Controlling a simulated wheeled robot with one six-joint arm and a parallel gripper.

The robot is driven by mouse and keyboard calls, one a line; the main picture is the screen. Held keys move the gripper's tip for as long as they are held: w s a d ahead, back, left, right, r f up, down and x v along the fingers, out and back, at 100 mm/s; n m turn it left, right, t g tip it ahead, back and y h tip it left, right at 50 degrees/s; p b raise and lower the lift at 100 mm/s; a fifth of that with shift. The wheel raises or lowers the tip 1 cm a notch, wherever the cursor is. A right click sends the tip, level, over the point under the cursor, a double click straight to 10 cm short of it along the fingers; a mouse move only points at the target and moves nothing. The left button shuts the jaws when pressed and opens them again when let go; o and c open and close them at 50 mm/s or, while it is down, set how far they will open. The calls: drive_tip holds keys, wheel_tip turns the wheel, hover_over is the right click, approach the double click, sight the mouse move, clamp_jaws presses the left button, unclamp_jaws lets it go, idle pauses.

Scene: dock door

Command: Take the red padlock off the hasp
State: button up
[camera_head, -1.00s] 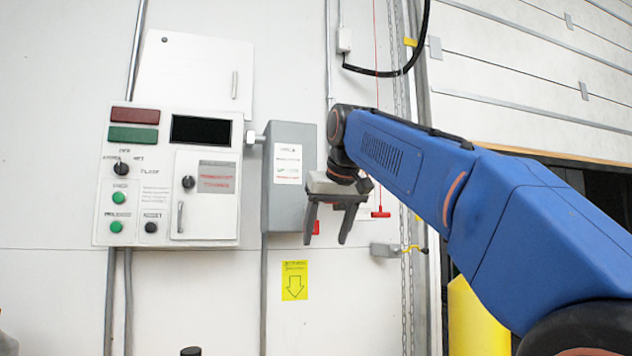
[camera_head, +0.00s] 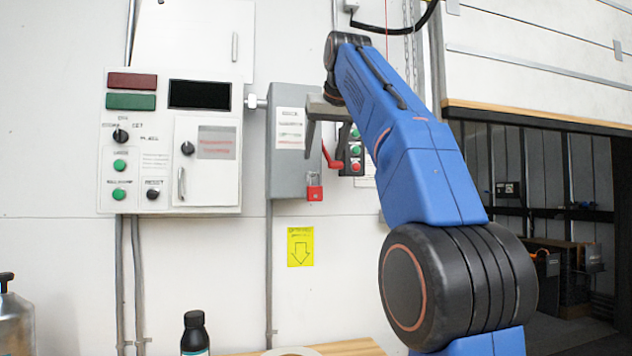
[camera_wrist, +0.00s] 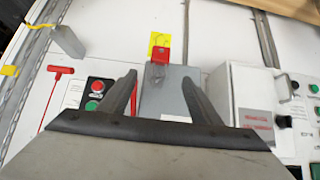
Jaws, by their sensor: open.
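The red padlock (camera_head: 314,193) hangs at the lower right edge of a grey switch box (camera_head: 285,178) on the wall. Its hasp is too small to make out clearly. My gripper (camera_head: 322,150) is in front of the box's upper right part, above the padlock in the head view, with its fingers pointing down. My gripper (camera_wrist: 159,80) is open and empty there.
A red lever (camera_head: 331,158) and a push-button box (camera_head: 354,155) are close right of the padlock. A white control panel (camera_head: 170,145) is to the left. A yellow arrow label (camera_head: 300,247) is below. A black bottle (camera_head: 195,335) stands at the bottom.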

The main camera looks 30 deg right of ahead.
sight(315, 188)
drive_tip(key=x, duration=1.4)
drive_tip(key=shift+w+d+f, duration=0.1)
drive_tip(key=shift+w, duration=0.05)
drive_tip(key=c, duration=1.2)
drive_tip(key=shift+r, duration=0.7)
drive_tip(key=shift+s+a, duration=0.65)
drive_tip(key=shift+s, duration=1.6)
drive_tip(key=shift+s+a, duration=0.65)
drive_tip(key=shift+s, duration=1.65)
drive_tip(key=shift+s+a, duration=0.65)
drive_tip(key=shift+s, duration=1.6)
